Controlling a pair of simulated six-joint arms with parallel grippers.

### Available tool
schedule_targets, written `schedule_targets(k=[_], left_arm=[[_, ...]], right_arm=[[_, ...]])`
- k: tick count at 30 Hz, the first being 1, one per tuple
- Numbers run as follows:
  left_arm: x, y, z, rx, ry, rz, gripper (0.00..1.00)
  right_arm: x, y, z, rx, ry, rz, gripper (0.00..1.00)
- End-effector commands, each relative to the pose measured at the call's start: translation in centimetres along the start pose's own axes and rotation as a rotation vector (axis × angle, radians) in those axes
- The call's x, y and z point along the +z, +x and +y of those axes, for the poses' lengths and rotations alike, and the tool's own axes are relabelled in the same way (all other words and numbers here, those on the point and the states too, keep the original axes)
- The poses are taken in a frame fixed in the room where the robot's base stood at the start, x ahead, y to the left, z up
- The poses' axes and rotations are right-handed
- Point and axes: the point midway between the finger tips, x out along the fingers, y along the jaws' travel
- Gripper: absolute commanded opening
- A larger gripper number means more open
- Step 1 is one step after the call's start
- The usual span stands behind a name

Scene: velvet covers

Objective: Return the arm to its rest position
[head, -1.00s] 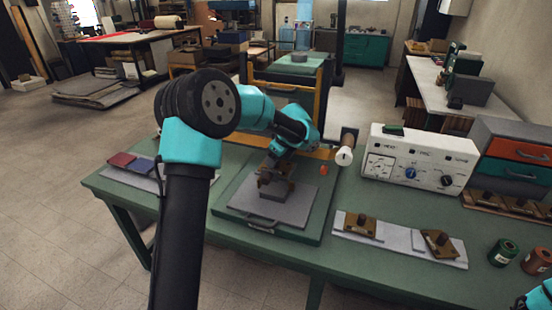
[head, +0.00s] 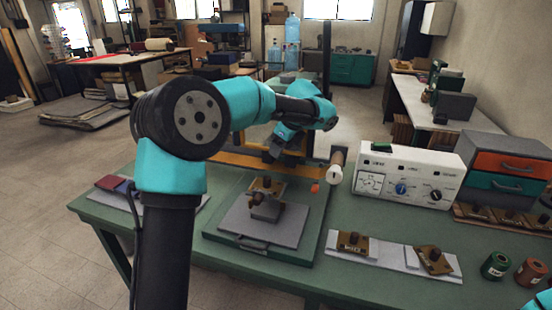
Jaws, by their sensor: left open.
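My left arm comes in from the lower left of the head view and bends over the green bench. My left gripper (head: 272,152) is open, above and behind a brass block with a dark knob (head: 266,187). The gripper is apart from the block and partly hidden by my wrist. The block sits on a small grey piece on the grey plate (head: 240,226) of the press bed. My right gripper is out of view; only a teal bit of that arm shows at the lower right edge.
A white control box (head: 405,176) stands right of the press, beside a pale roller (head: 337,166). Two brass blocks (head: 353,243) (head: 434,260) lie on a pale strip in front. Green and orange spools (head: 495,266) (head: 530,271) stand at right. Red and blue pieces (head: 111,183) lie at left.

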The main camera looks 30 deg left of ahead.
Motion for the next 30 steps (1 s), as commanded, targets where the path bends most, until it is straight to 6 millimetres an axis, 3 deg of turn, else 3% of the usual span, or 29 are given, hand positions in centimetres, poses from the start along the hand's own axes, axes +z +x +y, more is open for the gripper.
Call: schedule_targets(k=[7, 23, 26, 30], left_arm=[[0.0, -1.9, 0.0, 0.0, -0.001, -0.001, 0.59], [-0.3, -1.7, 0.0, -0.001, -0.001, 0.005, 0.59], [-1.5, -0.7, -0.2, -0.01, -0.005, 0.031, 0.59], [-5.4, 2.3, -0.4, -0.038, -0.032, 0.117, 0.59]], right_arm=[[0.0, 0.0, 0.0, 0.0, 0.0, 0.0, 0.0], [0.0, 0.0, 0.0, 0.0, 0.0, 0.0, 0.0], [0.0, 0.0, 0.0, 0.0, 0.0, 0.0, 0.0], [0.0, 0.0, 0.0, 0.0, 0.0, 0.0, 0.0]])
